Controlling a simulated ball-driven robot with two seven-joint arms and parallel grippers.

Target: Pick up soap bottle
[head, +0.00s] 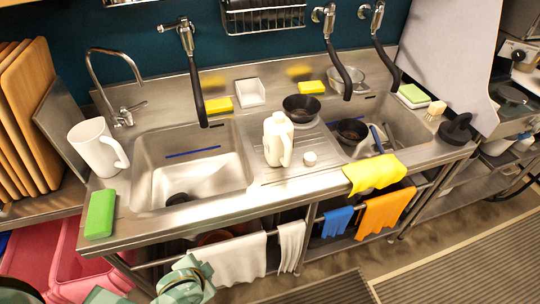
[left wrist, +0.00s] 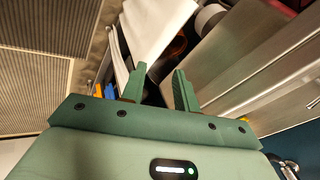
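A white soap bottle (head: 278,142) with a side handle stands upright on the steel strip between the two sinks. A small round white cap-like piece (head: 309,158) lies beside it on the right. In the left wrist view my left gripper (left wrist: 160,76) has its two green fingers apart with nothing between them. In the head view green parts of my left arm show at the bottom, in front of the counter and below its edge, well away from the bottle. The bottle does not show in the left wrist view. My right gripper is not in view.
A white pitcher (head: 97,146) and a green sponge (head: 100,214) stand at the counter's left end. A black bowl (head: 301,107) is behind the bottle. A yellow cloth (head: 374,174) drapes over the front edge. A white towel (head: 236,263) hangs below. Black hoses hang over the sinks.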

